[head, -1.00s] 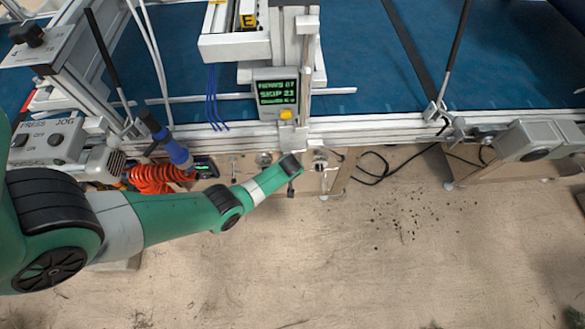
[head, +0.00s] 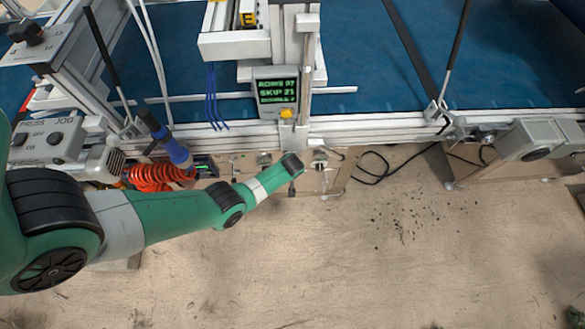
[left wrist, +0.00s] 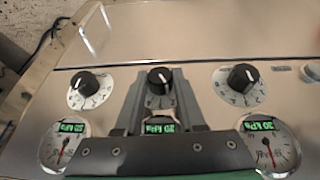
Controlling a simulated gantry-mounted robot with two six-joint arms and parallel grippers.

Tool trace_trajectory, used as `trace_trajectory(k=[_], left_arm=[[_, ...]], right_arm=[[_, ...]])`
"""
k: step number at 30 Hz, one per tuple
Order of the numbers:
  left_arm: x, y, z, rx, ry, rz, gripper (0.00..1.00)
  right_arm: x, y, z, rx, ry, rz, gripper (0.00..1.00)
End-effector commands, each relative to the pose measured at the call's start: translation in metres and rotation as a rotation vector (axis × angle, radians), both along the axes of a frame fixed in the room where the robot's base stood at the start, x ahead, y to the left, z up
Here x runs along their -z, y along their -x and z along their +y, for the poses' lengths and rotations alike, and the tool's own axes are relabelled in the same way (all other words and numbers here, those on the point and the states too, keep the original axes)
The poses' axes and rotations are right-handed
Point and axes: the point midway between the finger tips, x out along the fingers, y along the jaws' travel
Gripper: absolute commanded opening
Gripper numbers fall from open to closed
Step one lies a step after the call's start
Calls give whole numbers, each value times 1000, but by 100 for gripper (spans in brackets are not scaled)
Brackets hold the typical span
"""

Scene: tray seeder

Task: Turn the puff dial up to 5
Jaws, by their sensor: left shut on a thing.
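The left wrist view shows a beige panel with three black knobs on white scales: a left knob (left wrist: 89,83), a middle knob (left wrist: 160,79) and a right knob (left wrist: 242,78). Their labels are too small to read, so I cannot tell by name which is the puff dial. My left gripper (left wrist: 159,84) is shut on the middle knob, one finger on each side. The fingers and the small display below partly cover its scale. In the head view my green left arm (head: 262,185) reaches the machine's front, and its fingertips are hidden. My right gripper is not in view.
Round gauges flank the gripper: a left gauge (left wrist: 64,146) and a right gauge (left wrist: 270,145), each with a green readout. A green-text screen (head: 277,91) stands above the machine's front rail. An orange coiled hose (head: 150,177) lies near my arm. The floor in front is open.

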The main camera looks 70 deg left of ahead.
Motion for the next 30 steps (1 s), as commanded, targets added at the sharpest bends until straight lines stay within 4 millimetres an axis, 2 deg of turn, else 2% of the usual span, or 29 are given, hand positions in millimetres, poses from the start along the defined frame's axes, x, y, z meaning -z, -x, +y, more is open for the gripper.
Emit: trace_trajectory(k=[5,12,25,26,30], left_arm=[[2,-2,-2,2,-27,86,0],[4,-4,-2,0,-65,187,0],[1,-3,-2,1,-77,213,0],[1,-2,-2,1,-77,213,42],[1,-3,-2,1,-77,213,68]], right_arm=[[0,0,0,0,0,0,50],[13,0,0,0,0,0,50],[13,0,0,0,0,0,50],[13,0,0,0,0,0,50],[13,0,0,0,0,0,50]])
